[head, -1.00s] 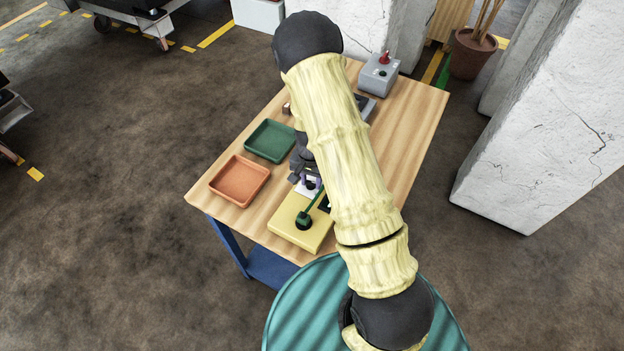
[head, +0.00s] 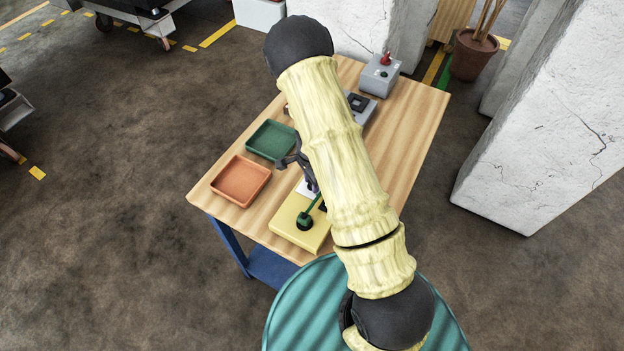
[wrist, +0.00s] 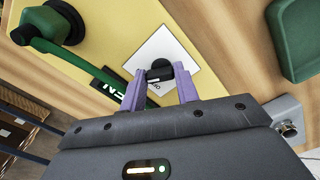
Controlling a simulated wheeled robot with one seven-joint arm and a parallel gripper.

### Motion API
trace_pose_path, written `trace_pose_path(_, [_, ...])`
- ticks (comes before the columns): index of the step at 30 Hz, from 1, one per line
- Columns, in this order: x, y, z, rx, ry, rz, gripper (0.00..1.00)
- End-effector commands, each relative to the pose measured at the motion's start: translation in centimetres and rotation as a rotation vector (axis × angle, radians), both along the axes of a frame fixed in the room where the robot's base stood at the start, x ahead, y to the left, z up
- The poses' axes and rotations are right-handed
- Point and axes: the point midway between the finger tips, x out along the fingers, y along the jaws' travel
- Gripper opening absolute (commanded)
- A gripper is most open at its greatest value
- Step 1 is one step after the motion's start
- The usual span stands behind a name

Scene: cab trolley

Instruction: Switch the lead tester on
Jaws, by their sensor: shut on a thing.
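The yellow box (head: 289,231), apparently the lead tester, is on the near end of the wooden table. A green arm (wrist: 75,62) on a round dark base crosses its top. A black label (wrist: 107,84) with light letters is partly hidden. A white plate (wrist: 168,48) with small dark lettering lies at the box's far edge, with a small black lever (wrist: 160,72) over it. My gripper (wrist: 161,88) is shut on this lever, one purple finger on each side. In the head view my arm hides most of the gripper; the lever's exact tilt is unclear.
An orange tray (head: 240,182) and a green tray (head: 270,141) lie left of my gripper. A grey box with a red top piece (head: 378,77) and a grey device (head: 358,104) stand at the back. The table's right side is clear.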

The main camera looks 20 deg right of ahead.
Motion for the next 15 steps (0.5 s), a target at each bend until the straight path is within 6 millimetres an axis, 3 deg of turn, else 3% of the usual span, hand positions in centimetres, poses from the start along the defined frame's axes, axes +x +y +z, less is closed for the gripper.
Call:
trace_pose_path(13, [0.4,-0.35,0.22,-0.002,-0.011,-0.022,0.08])
trace_pose_path(14, [0.39,-0.35,0.22,-0.002,-0.011,-0.022,0.35])
trace_pose_path(15, [0.39,-0.34,0.22,-0.002,-0.011,-0.021,0.43])
